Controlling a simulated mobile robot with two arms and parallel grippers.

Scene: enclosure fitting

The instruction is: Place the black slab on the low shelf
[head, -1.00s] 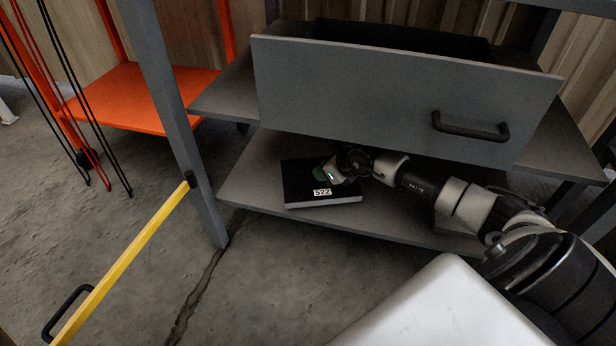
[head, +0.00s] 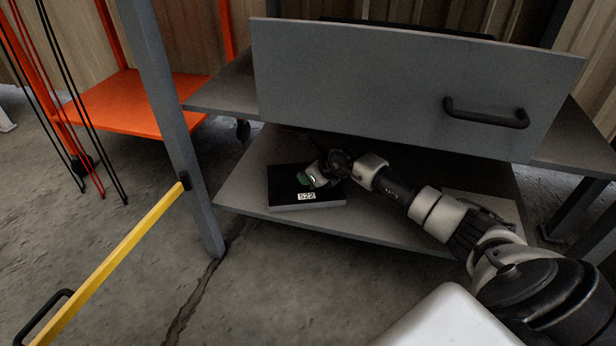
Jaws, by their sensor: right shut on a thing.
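The black slab (head: 290,185) is a flat dark box with a white label reading 522 on its front edge. It is at the low shelf (head: 390,228), over the left part of the board, and looks level. I cannot tell whether it rests fully on the board. My right gripper (head: 318,178) reaches in from the right beneath the drawer and is shut on the slab's right part; its fingertips are partly hidden. My left gripper is not in view.
A grey drawer (head: 380,90) with a black handle hangs out above the low shelf, close over my right arm. A grey post and a yellow bar (head: 110,262) stand at the left. An orange shelf (head: 140,103) is behind. A flat grey item (head: 480,205) lies right on the low shelf.

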